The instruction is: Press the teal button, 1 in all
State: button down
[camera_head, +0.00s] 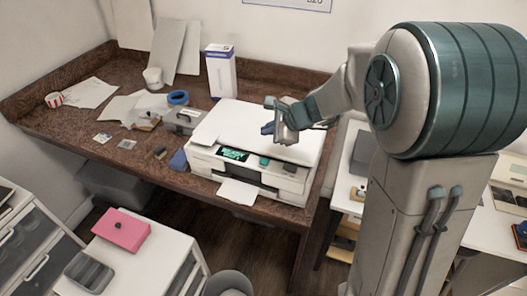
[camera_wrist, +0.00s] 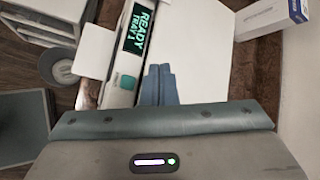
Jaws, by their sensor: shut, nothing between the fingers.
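The white printer (camera_head: 250,183) stands on the brown desk. Its teal button (camera_head: 264,161) is on the front panel, to the right of the lit display (camera_head: 235,154). In the wrist view the teal button (camera_wrist: 127,82) shows unobstructed, and the display (camera_wrist: 138,29) reads "READY TRAY 1". My gripper (camera_head: 268,128) is above the printer's top, farther back than the button. In the wrist view my gripper's blue fingers (camera_wrist: 159,69) are together and empty, just right of the button in the picture, over the white lid. The fingers look apart from the button.
A paper sheet (camera_head: 238,193) sticks out of the printer's front. A white and blue box (camera_head: 220,72) stands behind it on the brown desk (camera_head: 72,100). A blue tape roll (camera_head: 178,98) lies left of it. A pink box (camera_head: 121,230) sits on a white cabinet in front.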

jog(key=shift+f, duration=0.15)
jog(key=b, duration=0.6)
send_over(268, 162)
notch_tip(268, 162, down, 7)
jog(key=shift+r, duration=0.1)
jog(key=shift+f+b, duration=0.9)
jog(key=shift+b, duration=0.1)
jog(key=shift+f, duration=0.15)
dwell(1.0)
jog(key=shift+s+f+b, duration=0.1)
jog(key=shift+f+b, duration=0.15)
jog(key=shift+b, duration=0.35)
